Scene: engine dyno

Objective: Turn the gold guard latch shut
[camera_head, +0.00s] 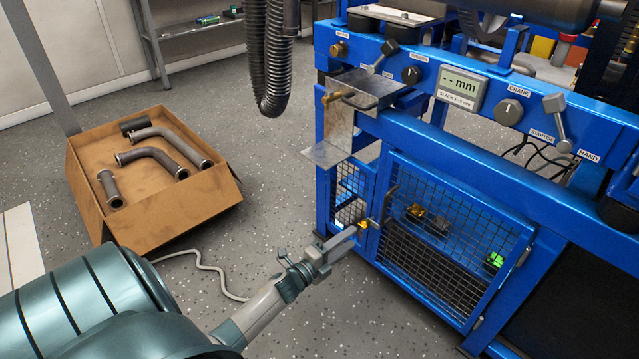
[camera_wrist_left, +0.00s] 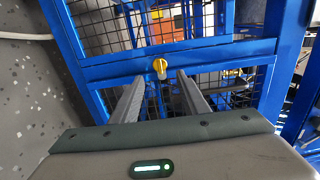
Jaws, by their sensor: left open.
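The gold guard latch (camera_head: 366,224) is a small yellow-gold knob on the blue frame beside the mesh guard door (camera_head: 450,245). In the left wrist view the latch (camera_wrist_left: 160,68) shows near the middle, on a blue crossbar. My left gripper (camera_head: 345,240) is just in front of the latch in the head view. In the left wrist view its two fingers (camera_wrist_left: 159,82) are apart and empty, and the latch shows between and beyond their tips. I cannot tell whether a finger touches it. My right gripper is not in view.
Blue bars and wire mesh surround the latch. A steel bracket (camera_head: 332,145) juts out above it. A control panel with a display (camera_head: 461,88) sits higher up. A cardboard box (camera_head: 150,228) with pipes is on the floor at left. A pale cable (camera_head: 215,275) lies on the floor.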

